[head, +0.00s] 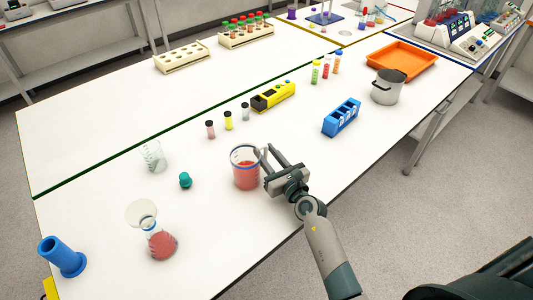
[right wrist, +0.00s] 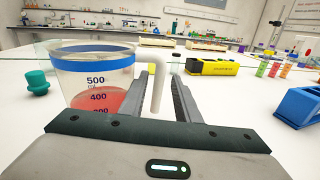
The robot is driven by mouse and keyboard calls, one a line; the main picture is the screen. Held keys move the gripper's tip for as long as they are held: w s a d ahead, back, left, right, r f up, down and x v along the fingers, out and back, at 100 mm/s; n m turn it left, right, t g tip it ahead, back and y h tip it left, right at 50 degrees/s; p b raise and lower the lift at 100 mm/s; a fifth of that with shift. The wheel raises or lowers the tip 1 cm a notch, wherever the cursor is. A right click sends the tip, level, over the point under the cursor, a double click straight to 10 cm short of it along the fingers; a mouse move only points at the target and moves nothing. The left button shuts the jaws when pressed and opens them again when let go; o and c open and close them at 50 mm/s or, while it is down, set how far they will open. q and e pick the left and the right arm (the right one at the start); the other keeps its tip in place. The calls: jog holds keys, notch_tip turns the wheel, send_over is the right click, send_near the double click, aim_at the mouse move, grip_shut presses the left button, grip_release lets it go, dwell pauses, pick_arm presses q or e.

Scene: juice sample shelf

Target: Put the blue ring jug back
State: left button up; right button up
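The blue ring jug (head: 246,168) is a clear measuring jug with a blue band at its rim and red juice inside. It stands upright on the white table. My right gripper (head: 269,151) is at the jug's right side with its two fingers apart. In the right wrist view the jug (right wrist: 92,82) fills the left part, and its pale handle (right wrist: 158,80) stands between the fingers (right wrist: 160,75). The fingers do not look closed on the handle. My left gripper is not in view.
A flask with a funnel (head: 160,243), an empty beaker (head: 153,156) and a teal stopper (head: 185,180) are left of the jug. Small vials (head: 228,121) and a yellow block (head: 273,97) stand behind. A blue rack (head: 341,118), a pot (head: 386,88) and an orange tray (head: 402,64) are to the right.

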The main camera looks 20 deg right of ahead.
jog(key=shift+r, duration=0.2)
jog(key=shift+s+f, duration=0.15)
jog(key=shift+s, duration=0.15)
jog(key=s, duration=0.3)
jog(key=s+d+b, duration=0.1)
jog(key=s, duration=0.2)
jog(key=s+b, duration=0.1)
jog(key=s, duration=0.3)
jog(key=shift+d, duration=0.3)
jog(key=shift+s+d, duration=0.15)
jog(key=shift+s, duration=0.5)
